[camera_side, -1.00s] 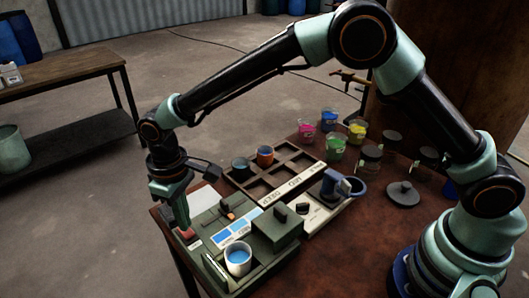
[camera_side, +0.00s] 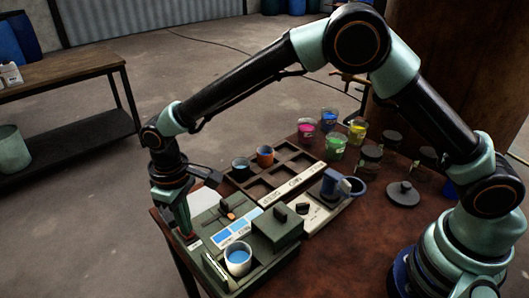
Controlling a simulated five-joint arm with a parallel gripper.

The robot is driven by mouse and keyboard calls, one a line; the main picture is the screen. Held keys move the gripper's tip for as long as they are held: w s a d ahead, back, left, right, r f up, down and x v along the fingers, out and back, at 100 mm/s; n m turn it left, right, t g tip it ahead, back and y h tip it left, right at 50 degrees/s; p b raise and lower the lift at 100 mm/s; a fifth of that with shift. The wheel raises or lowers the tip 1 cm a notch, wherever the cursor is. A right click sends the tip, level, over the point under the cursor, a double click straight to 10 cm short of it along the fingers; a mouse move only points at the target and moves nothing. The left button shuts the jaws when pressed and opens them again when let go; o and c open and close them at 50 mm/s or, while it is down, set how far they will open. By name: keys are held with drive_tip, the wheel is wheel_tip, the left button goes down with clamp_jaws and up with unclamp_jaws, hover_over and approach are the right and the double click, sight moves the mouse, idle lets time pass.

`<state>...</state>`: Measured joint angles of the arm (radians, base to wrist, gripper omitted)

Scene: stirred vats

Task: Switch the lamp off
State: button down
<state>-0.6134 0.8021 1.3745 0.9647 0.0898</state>
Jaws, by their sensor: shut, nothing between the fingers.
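My gripper (camera_side: 188,235) is shut and empty. It points down at the front left edge of the green console (camera_side: 207,222), with its tips at or just above the surface; contact cannot be told. The tips hide whatever lies directly beneath them. The console carries a panel with blue and pale patches (camera_side: 235,233), a small dark lever with an orange part (camera_side: 228,210), and a green box (camera_side: 277,229) with a dark knob on top. No part is clearly recognisable as the lamp or its switch, and I cannot tell whether it is lit.
A cup of blue liquid (camera_side: 238,258) stands at the console's front. Behind is a dark compartment rack (camera_side: 283,173) with two small cups. Bare brown tabletop (camera_side: 345,240) shows at the right front.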

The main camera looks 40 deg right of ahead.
drive_tip(key=shift+f, duration=0.4)
drive_tip(key=shift+r, duration=3.55)
